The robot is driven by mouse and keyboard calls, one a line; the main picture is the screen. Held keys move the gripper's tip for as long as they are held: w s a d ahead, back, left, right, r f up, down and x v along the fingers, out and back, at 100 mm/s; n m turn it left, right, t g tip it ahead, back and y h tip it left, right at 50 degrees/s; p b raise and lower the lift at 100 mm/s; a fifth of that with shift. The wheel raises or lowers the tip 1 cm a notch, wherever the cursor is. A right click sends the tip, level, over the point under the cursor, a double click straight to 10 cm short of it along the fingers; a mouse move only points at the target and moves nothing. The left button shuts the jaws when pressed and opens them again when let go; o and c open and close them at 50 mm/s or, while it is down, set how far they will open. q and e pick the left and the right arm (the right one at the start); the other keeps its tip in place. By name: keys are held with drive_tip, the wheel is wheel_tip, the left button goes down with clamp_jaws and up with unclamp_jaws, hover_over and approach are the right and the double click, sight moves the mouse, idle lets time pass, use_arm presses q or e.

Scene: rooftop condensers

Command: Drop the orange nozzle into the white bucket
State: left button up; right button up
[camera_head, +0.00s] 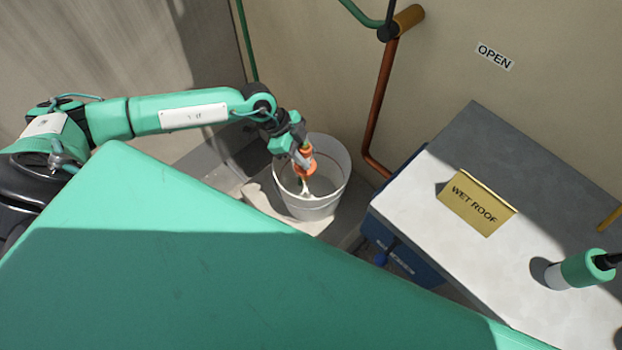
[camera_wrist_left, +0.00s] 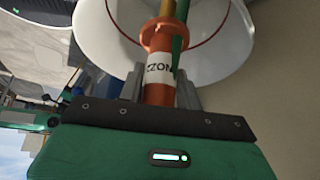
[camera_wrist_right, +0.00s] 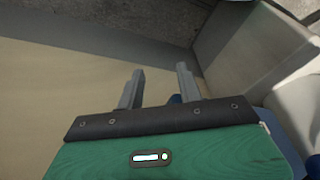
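The orange nozzle (camera_head: 306,167) has a white lettered band and is in my left gripper (camera_head: 302,154), over the open mouth of the white bucket (camera_head: 325,208). In the left wrist view the nozzle (camera_wrist_left: 158,88) stands between the two grey fingers (camera_wrist_left: 160,95), which are shut on it, and the bucket's white rim (camera_wrist_left: 100,40) is beyond it. The nozzle's lower end shows against the inside of the bucket in the head view. My right gripper (camera_wrist_right: 158,88) is open and empty in the right wrist view; its fingers are not seen in the head view.
A grey-topped table (camera_head: 420,200) with a yellow WET ROOF sign (camera_head: 476,203) stands right of the bucket. A copper pipe (camera_head: 379,110) runs down the wall behind the bucket. A large green surface (camera_head: 220,270) fills the foreground. A grey block (camera_wrist_right: 245,50) is at right in the right wrist view.

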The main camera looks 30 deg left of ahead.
use_arm(q)
drive_tip(key=o, duration=0.3)
drive_tip(key=shift+o, duration=0.2)
drive_tip(key=shift+a, duration=0.1)
drive_tip(key=v, duration=1.3)
drive_tip(key=shift+a+r+p, duration=0.15)
drive_tip(key=shift+r+p, duration=0.15)
drive_tip(key=shift+p, duration=0.1)
use_arm(e)
drive_tip(key=shift+s+f, duration=0.1)
drive_tip(key=shift+f, duration=0.8)
drive_tip(key=shift+a+r, duration=0.1)
